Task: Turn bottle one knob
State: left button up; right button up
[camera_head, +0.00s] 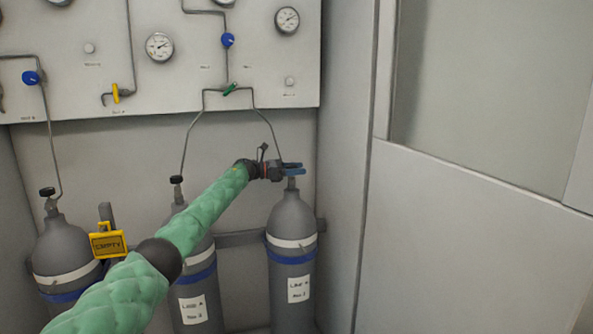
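Three grey gas bottles stand against the wall: a left one (66,254), a middle one (197,272) and a right one (291,222). Black knobs show on the left bottle (47,192) and the middle bottle (176,180). The bottle labels are too small to read surely, so I cannot tell which is bottle one. My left gripper (291,169), with blue fingers, is at the top of the right bottle, where its knob would be. The fingers hide that knob, and I cannot tell whether they grip it. My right gripper is out of view.
A yellow "EMPTY" sign (108,241) hangs beside the left bottle. Thin pipes rise to a white panel (270,70) with gauges, blue valves and a green lever (230,89). A grey wall stands close on the right. My green-sleeved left arm crosses before the middle bottle.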

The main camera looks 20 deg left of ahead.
pick_arm(q)
jog(key=shift+s+a+f, duration=0.1)
jog(key=shift+a, duration=0.15)
jog(key=b+v, duration=0.1)
jog(key=v, duration=0.6)
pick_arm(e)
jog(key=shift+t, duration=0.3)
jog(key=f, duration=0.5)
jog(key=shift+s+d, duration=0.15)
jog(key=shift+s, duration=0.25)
pick_arm(q)
jog(key=shift+a, duration=0.1)
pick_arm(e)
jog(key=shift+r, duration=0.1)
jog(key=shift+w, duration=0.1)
